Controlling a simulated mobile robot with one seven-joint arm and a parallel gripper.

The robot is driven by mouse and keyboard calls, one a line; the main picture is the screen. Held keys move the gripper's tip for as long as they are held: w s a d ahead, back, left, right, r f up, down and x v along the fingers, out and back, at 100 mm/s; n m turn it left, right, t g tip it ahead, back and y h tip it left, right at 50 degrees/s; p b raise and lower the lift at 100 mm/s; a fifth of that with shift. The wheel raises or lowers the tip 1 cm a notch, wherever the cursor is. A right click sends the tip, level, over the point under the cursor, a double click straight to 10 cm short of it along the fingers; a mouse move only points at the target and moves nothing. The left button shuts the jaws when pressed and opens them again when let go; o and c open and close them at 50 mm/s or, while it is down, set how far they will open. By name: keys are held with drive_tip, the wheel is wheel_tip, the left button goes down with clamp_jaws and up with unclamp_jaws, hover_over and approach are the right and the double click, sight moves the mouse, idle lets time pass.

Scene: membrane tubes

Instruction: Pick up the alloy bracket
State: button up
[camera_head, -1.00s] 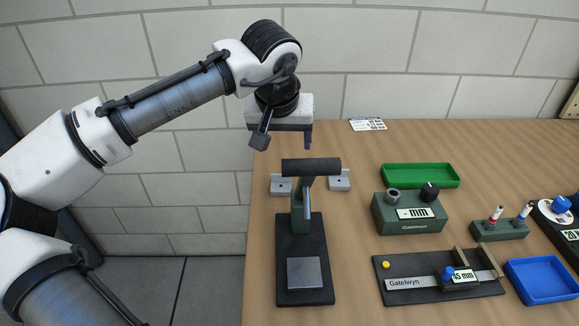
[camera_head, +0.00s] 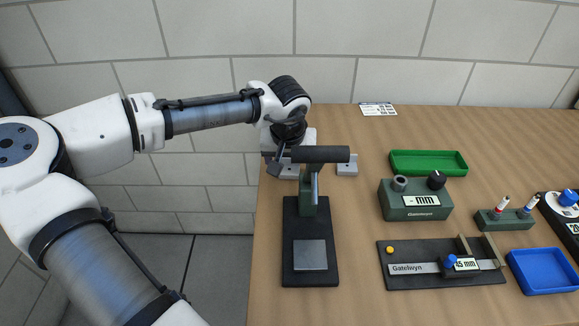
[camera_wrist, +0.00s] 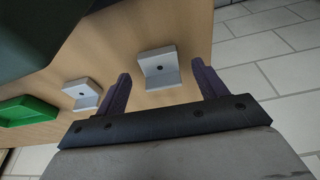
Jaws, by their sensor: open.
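Two similar light-grey L-shaped brackets, each with a hole, stand on the table behind the press. The left bracket (camera_head: 289,172) is partly hidden by my gripper and the press handle. The right bracket (camera_head: 347,168) shows to the right of the handle. The frames do not show which one is alloy. My gripper (camera_head: 281,167) is above the left bracket, pointing down. In the wrist view my gripper (camera_wrist: 161,72) is open and empty, with the left bracket (camera_wrist: 160,66) lined up between its fingertips, apart from both. The right bracket (camera_wrist: 82,93) lies outside the left finger.
The press (camera_head: 310,215), with its dark handle bar, stands just in front of the brackets, close to my gripper. A green tray (camera_head: 428,170), a green gauge box (camera_head: 415,207), a measuring slide (camera_head: 440,279) and a blue tray (camera_head: 542,280) are to the right. The table's left edge is near.

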drive_tip(key=shift+x, duration=0.95)
drive_tip(key=c, duration=1.1)
drive_tip(key=shift+r, duration=0.1)
